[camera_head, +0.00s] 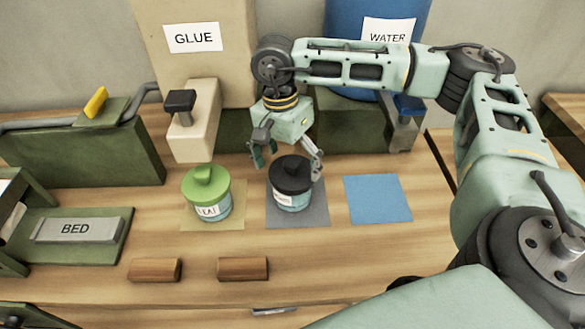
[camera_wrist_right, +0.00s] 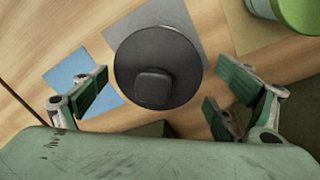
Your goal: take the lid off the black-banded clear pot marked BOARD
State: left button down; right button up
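The clear pot (camera_head: 292,203) with a black lid (camera_head: 291,174) stands upright on a dark grey mat (camera_head: 300,218). Its white label is partly turned and too small to read fully. In the right wrist view the black lid (camera_wrist_right: 157,65) with its knob is seated below the gripper, between the spread fingers. My right gripper (camera_head: 289,166) is open above and around the lid, apparently apart from it; it also shows in the right wrist view (camera_wrist_right: 165,98). My left gripper is not in view.
A green-lidded pot (camera_head: 212,200) stands just left on a tan mat. A blue mat (camera_head: 377,198) lies empty to the right. Two wooden blocks (camera_head: 155,270) (camera_head: 243,269) lie in front. GLUE (camera_head: 194,60) and WATER (camera_head: 380,25) dispensers stand behind.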

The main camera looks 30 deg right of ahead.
jog(key=c, duration=0.6)
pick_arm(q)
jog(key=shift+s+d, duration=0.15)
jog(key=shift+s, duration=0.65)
pick_arm(e)
jog(key=c, duration=0.6)
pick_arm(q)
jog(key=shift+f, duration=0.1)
